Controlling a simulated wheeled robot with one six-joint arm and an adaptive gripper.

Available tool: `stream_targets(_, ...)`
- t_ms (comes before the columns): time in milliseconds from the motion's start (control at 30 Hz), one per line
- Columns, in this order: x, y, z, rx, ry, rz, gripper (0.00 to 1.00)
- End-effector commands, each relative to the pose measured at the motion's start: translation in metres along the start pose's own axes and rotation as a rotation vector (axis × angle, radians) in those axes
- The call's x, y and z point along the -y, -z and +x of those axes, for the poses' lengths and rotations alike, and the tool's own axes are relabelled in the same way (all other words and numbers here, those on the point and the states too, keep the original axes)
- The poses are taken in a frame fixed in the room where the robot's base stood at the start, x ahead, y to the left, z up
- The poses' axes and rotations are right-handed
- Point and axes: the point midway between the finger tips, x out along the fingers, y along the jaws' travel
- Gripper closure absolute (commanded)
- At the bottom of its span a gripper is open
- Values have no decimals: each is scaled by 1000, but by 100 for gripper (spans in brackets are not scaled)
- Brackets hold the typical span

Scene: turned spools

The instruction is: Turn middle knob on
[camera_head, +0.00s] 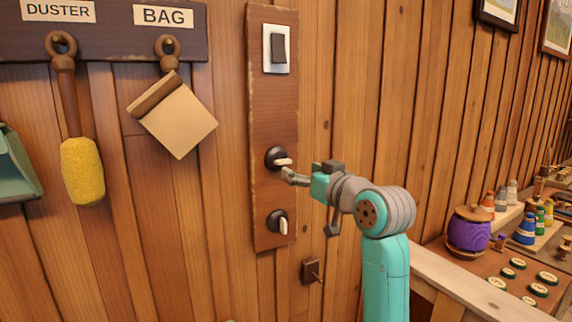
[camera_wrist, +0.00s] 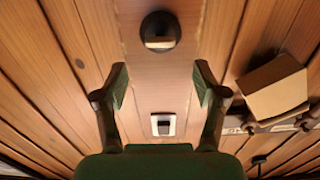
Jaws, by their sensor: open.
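The middle knob (camera_head: 277,158) is a round black knob with a pale pointer bar, on a brown wooden panel (camera_head: 272,105). Its bar lies roughly level. The knob also shows in the wrist view (camera_wrist: 160,30), at top centre beyond the fingertips, its bar crosswise. My gripper (camera_head: 310,203) is open and empty just right of the panel, one fingertip close to the knob in the picture; I cannot tell if they touch. In the wrist view both fingers (camera_wrist: 161,82) are spread apart with nothing between them.
A rocker switch (camera_head: 279,49) tops the panel; a lower knob (camera_head: 278,222) has its bar upright. A duster (camera_head: 82,165) and a bag (camera_head: 172,115) hang at left. A small wall hook (camera_head: 312,271) sits below. A cluttered bench (camera_head: 470,275) stands at right.

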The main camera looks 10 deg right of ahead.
Motion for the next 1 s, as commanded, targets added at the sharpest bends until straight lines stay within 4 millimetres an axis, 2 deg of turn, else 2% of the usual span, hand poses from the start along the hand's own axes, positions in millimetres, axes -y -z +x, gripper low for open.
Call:
stream_targets(200, 1, 0, 40, 1, 2, 2, 29)
stream_targets(400, 1, 0, 67, 1, 1, 1, 29)
stream_targets(600, 0, 0, 78, -1, 1, 1, 29)
stream_targets(867, 0, 0, 79, -1, 0, 1, 29)
stream_targets(933, 0, 0, 79, -1, 1, 1, 42)
stream_targets(1000, 0, 0, 79, -1, 1, 1, 59)
